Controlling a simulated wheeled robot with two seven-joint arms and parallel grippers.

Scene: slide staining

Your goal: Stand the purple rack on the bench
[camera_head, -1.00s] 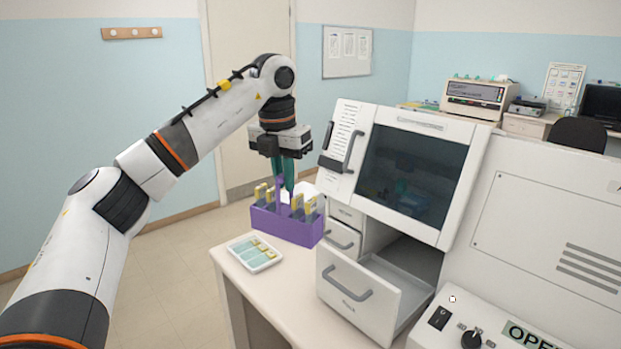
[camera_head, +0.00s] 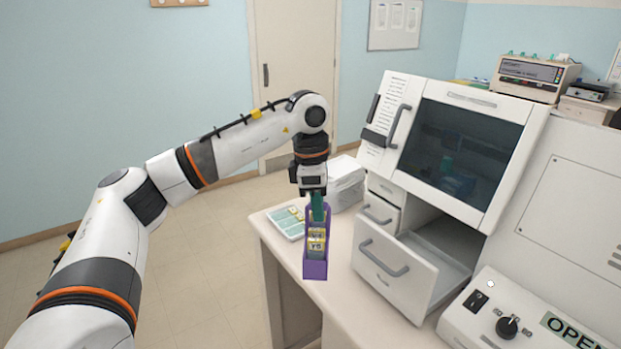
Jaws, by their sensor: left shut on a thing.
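The purple rack (camera_head: 316,269) hangs from my left gripper (camera_head: 317,208), seen end-on with its slides in a row. The slides (camera_head: 317,240) have yellowish labels. My left gripper points down and is shut on the rack's upper part; the green fingers show just above the slides. The rack appears in front of the bench (camera_head: 283,257) near its left end. I cannot tell whether its underside touches the bench top. My right gripper is not in view.
A white tray with teal and yellow slides (camera_head: 284,222) lies behind the rack. A whitish box-like stack (camera_head: 345,183) stands behind it. An open drawer (camera_head: 392,283) juts out on the right, below the windowed cabinet (camera_head: 459,150). A control box (camera_head: 500,318) is at lower right.

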